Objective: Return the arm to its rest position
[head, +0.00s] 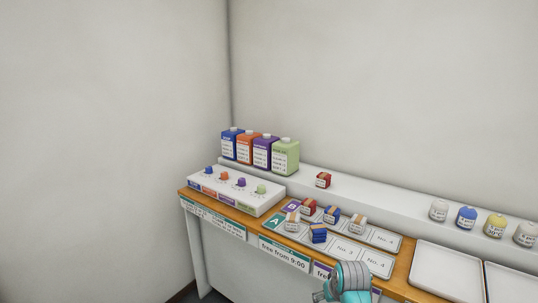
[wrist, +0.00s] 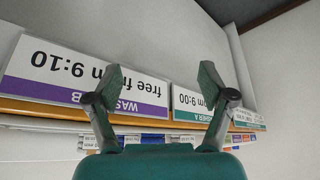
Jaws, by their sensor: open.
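My gripper (wrist: 163,82) is open in the wrist view, its two grey-green fingers spread apart with nothing between them. The fingers stand in front of the counter's front edge, where two signs appear upside down: a purple-banded one (wrist: 88,78) reading "free from 9:10" and a teal-banded one (wrist: 195,103) reading "from 9:00". In the head view, a grey and teal part of my arm shows at the bottom, in front of the counter; the fingers cannot be made out clearly there.
The wooden counter (head: 400,284) carries cloth bundles on numbered trays marked A and B, a white panel with coloured knobs (head: 236,192), and an empty white tray (head: 446,270). Coloured containers, a red bundle (head: 323,180) and several jars stand on the back ledge (head: 385,200).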

